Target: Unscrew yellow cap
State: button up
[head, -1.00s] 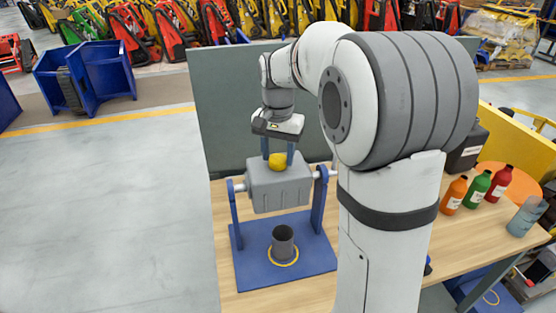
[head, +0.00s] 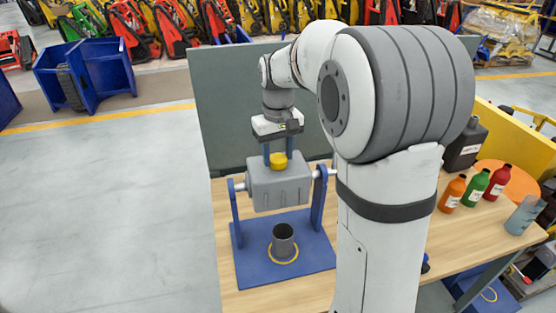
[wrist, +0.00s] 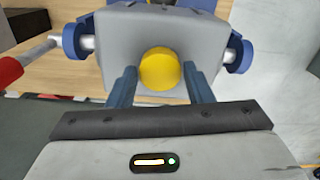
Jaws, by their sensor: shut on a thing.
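The yellow cap (head: 278,160) sits on top of a grey canister (head: 282,188), which hangs between two blue uprights on a crossbar. In the wrist view the cap (wrist: 160,70) shows as a round yellow disc on the grey top. My gripper (head: 278,153) points down from above, with one blue finger on each side of the cap, shut on it. The wrist view shows both fingers (wrist: 160,74) flanking the cap. Exact finger contact is hard to see there. The cap's underside and thread are hidden.
A blue base plate (head: 313,255) carries the stand and a dark open cup (head: 283,242) in a yellow ring. Orange (head: 452,194), green (head: 475,188) and red (head: 497,182) bottles stand right on the wooden table (head: 225,268). A grey-green panel (head: 225,100) stands behind.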

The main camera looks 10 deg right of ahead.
jog(key=n, duration=0.5)
jog(key=shift+p, duration=0.3)
jog(key=n, duration=0.4)
jog(key=o, duration=0.7)
